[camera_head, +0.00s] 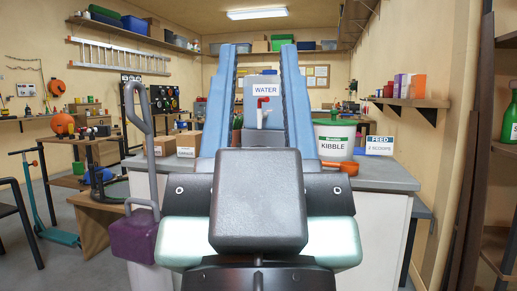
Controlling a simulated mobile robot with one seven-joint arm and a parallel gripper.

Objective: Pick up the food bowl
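I cannot make out a food bowl; the middle of the counter (385,178) is partly hidden behind my own arm and gripper. My gripper (255,50) fills the centre. Its two long blue fingers stand apart, pointing away from me, and I see no object held between them. The counter carries a white kibble tub (334,140) with a green lid, right of the fingers.
A feed sign (379,145) and an orange scoop (341,167) are at the counter's right. Cardboard boxes (188,143) stand at its left. A purple block (135,236) with a tall grey loop handle is close at left. A green scooter (52,205) stands on the left floor.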

